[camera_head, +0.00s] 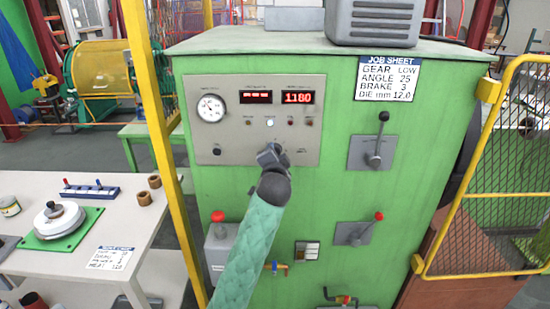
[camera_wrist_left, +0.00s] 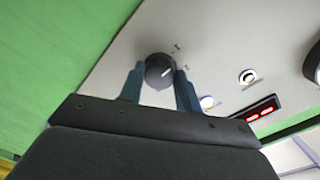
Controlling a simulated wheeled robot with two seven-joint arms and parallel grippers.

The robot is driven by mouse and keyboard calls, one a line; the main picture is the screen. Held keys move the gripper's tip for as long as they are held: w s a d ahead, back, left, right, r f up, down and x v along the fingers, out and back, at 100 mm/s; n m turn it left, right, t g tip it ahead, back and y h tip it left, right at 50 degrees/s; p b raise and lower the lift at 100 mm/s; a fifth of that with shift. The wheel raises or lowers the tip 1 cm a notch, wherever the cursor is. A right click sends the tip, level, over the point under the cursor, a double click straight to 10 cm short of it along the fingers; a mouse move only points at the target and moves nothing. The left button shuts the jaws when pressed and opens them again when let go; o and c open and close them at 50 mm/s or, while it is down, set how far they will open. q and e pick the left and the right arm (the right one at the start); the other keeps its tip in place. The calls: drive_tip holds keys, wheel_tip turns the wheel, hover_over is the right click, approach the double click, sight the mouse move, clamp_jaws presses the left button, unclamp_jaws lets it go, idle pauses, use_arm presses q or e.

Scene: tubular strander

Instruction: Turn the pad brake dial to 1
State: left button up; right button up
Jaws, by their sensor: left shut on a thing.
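The dial (camera_wrist_left: 158,68) is a round dark knob with a white pointer line, on the grey control panel (camera_head: 245,137). A few small marks beside it in the left wrist view are too small to read. My left gripper (camera_head: 272,156) is at the lower middle of the panel and hides the dial in the head view. In the left wrist view its two fingers (camera_wrist_left: 160,80) stand one on each side of the dial and are shut on it. The pointer slants up and to the right in that view. My right gripper is not in view.
A gauge (camera_head: 210,108) and red displays (camera_head: 298,97) are above. A job sheet (camera_head: 388,78) reads BRAKE 3. Two levers (camera_head: 374,152) (camera_head: 358,233) are to the right. A red-topped box (camera_head: 217,245) is lower left; yellow guards (camera_head: 160,120) (camera_head: 450,175) flank the cabinet.

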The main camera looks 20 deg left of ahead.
use_arm(q)
drive_tip(key=shift+f+n, duration=0.1)
drive_tip(key=shift+n, duration=1.1)
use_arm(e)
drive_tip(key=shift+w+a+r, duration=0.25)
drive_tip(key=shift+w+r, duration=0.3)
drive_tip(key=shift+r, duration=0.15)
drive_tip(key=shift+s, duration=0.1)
use_arm(q)
drive_tip(key=o, duration=1)
drive_tip(key=shift+c, duration=0.2)
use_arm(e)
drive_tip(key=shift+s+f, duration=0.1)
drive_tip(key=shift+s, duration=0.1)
use_arm(q)
drive_tip(key=shift+s+b, duration=0.1)
drive_tip(key=shift+b, duration=0.25)
